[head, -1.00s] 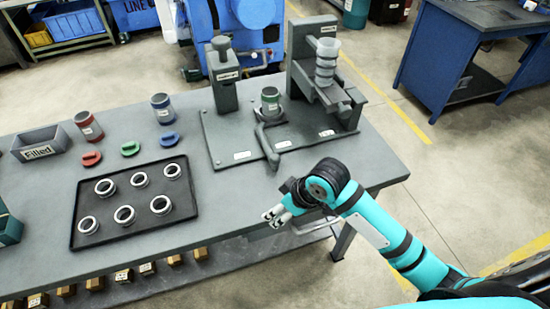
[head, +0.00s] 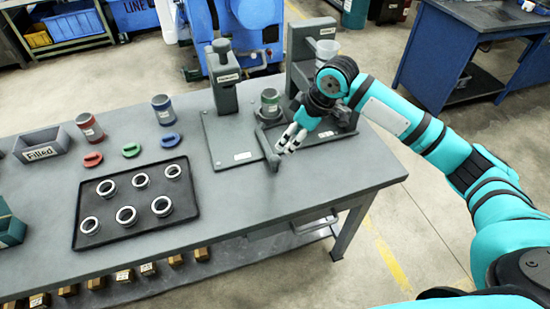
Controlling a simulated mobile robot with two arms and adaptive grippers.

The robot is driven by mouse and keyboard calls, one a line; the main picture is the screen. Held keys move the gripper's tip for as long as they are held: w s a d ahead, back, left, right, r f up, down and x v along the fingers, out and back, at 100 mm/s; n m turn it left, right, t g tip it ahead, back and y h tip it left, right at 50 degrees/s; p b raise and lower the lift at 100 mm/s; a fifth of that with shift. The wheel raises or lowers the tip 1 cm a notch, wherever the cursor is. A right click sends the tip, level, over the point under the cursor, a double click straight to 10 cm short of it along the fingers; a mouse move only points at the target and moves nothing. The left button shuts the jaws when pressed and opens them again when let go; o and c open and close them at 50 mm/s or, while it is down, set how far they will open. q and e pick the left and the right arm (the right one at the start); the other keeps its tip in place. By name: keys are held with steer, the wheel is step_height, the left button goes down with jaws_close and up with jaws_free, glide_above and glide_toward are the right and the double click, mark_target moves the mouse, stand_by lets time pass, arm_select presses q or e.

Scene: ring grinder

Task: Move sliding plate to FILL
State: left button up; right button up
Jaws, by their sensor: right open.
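The grey fixture with a flat base plate (head: 222,153) stands at the right end of the table. Its sliding plate has a grey handle (head: 266,146) that sticks out toward the front. A green-banded jar (head: 270,103) stands on the plate, between the left press column (head: 222,78) and the right column (head: 304,62). My right gripper (head: 286,146) is open and empty, with its white fingers just right of the handle; I cannot tell whether they touch. My left gripper is not in view.
A black tray (head: 146,229) with several metal rings lies left of the fixture. Behind it are red, green and blue lids, two jars and a grey bin labelled Filled (head: 40,144). The table front before the fixture is clear.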

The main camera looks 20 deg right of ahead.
mark_target(277, 157)
steer(key=p+x, duration=0.1)
steer(key=x, duration=1.1)
steer(key=shift+w+a+f+p, duration=0.1)
steer(key=shift+a+f+p, duration=0.05)
steer(key=shift+f+p, duration=0.2)
jaws_close()
